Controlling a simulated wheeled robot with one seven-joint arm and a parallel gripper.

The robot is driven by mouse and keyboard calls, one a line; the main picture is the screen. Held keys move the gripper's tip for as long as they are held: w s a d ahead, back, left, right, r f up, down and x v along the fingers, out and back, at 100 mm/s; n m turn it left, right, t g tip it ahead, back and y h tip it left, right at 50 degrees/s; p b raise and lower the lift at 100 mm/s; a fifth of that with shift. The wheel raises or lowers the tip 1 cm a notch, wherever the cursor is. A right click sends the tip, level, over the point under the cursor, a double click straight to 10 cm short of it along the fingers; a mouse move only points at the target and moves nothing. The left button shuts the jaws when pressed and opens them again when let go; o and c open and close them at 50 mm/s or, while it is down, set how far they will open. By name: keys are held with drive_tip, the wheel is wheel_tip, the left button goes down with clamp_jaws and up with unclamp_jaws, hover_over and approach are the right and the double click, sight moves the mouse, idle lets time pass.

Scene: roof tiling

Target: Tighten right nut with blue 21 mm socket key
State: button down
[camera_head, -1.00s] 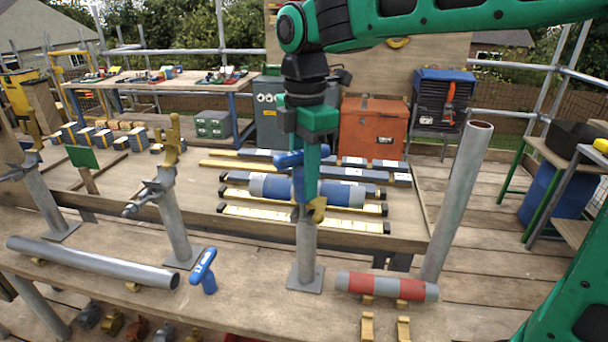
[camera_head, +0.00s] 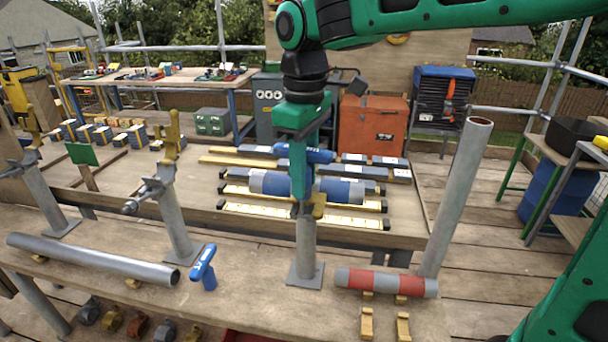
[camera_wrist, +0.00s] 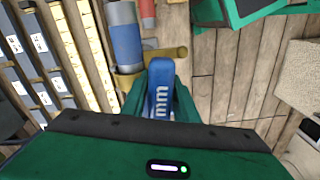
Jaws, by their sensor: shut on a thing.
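My gripper (camera_head: 304,150) points down above the post (camera_head: 306,245) on the right of the front bench. It is shut on the handle of a blue socket key (camera_head: 319,156), which also shows between my green fingers in the wrist view (camera_wrist: 160,92), with "mm" lettering. The key's lower end meets the yellow-brass clamp (camera_head: 319,205) on top of this post. The clamp also shows in the wrist view (camera_wrist: 180,52). The nut is hidden by the key and my fingers, so I cannot tell how it is seated.
A second blue key (camera_head: 203,266) stands on the front bench, beside a long grey pipe (camera_head: 90,260). A red-grey pipe (camera_head: 386,282) lies right of the post, near a tall leaning tube (camera_head: 459,195).

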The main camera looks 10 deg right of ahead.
drive_tip(key=shift+r, duration=0.1)
idle(0.3)
drive_tip(key=shift+n, duration=0.3)
drive_tip(key=shift+r, duration=2.95)
